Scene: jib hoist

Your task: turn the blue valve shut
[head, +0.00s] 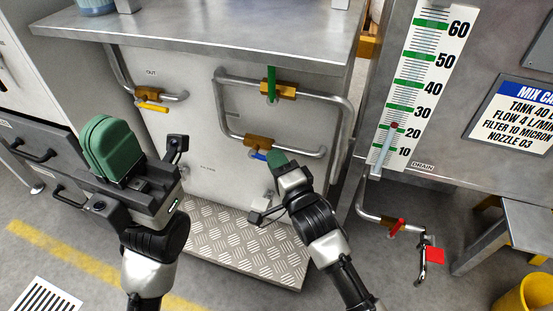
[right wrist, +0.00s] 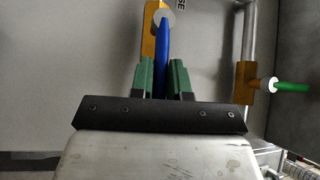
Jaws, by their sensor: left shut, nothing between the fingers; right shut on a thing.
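The blue valve has a brass body (head: 262,143) on the lower pipe of the steel cabinet front. Its blue lever (head: 259,156) lies roughly along the pipe, and its far end is hidden by my right gripper (head: 277,159). In the right wrist view, the lever (right wrist: 163,48) runs alongside the brass body (right wrist: 150,45), between the green fingers of my right gripper (right wrist: 162,78), which is shut on it. My left gripper (head: 108,140) is shut and empty, raised in front of the grey drawers at the left.
A green-lever valve (head: 272,88) sits on the pipe just above, and a yellow-lever valve (head: 150,105) to the left. A red-lever drain valve (head: 397,227) is at the lower right. A metal tread plate (head: 250,250) lies below the cabinet front.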

